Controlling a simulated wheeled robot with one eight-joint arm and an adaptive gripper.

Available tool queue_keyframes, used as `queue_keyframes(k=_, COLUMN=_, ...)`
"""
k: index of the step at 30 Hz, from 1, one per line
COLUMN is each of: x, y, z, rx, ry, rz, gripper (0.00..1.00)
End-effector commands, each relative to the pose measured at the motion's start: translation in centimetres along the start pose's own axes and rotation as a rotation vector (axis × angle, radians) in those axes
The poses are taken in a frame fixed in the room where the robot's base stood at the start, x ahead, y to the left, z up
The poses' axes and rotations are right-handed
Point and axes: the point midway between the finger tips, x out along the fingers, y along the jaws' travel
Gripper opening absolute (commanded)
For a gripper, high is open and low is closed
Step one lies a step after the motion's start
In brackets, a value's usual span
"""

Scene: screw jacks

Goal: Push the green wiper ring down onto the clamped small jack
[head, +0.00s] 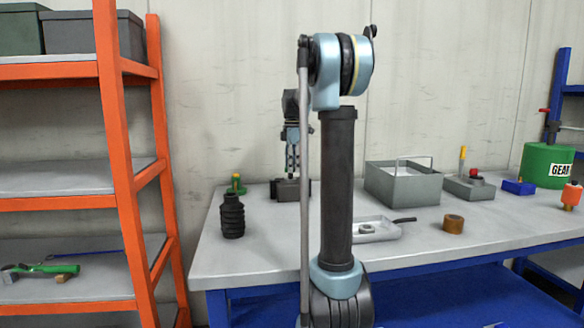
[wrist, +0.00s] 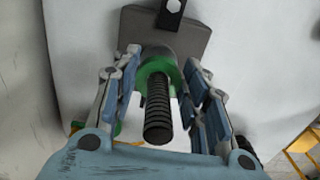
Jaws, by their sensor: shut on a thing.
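In the wrist view the green wiper ring (wrist: 160,68) sits around the base of the dark threaded screw (wrist: 158,110), by the top of the grey jack body (wrist: 165,50). The jack is held at the grey clamp block (wrist: 190,30). My gripper (wrist: 162,62) has a finger on each side of the ring and is shut on it. Whether the ring is fully seated cannot be told. In the head view my gripper (head: 291,170) points down just above the clamp (head: 288,191); the ring and jack are too small to make out there.
On the bench, a black bellows (head: 232,216) and a green-yellow part (head: 236,185) stand left of the clamp. A grey bin (head: 402,182), a shallow tray (head: 372,232) and a brown ring (head: 453,223) stand to the right. An orange shelf (head: 125,130) is at left.

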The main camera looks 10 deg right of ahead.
Motion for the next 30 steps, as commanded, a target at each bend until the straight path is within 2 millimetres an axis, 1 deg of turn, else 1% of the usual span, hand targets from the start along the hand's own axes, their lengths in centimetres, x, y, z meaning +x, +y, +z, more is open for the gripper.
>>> queue_keyframes(k=10, x=0.2, y=0.0, z=0.0, rx=0.0, ry=0.0, rz=0.0, gripper=0.25)
queue_keyframes(k=30, x=1.8, y=0.0, z=0.0, rx=0.0, ry=0.0, rz=0.0, gripper=0.25)
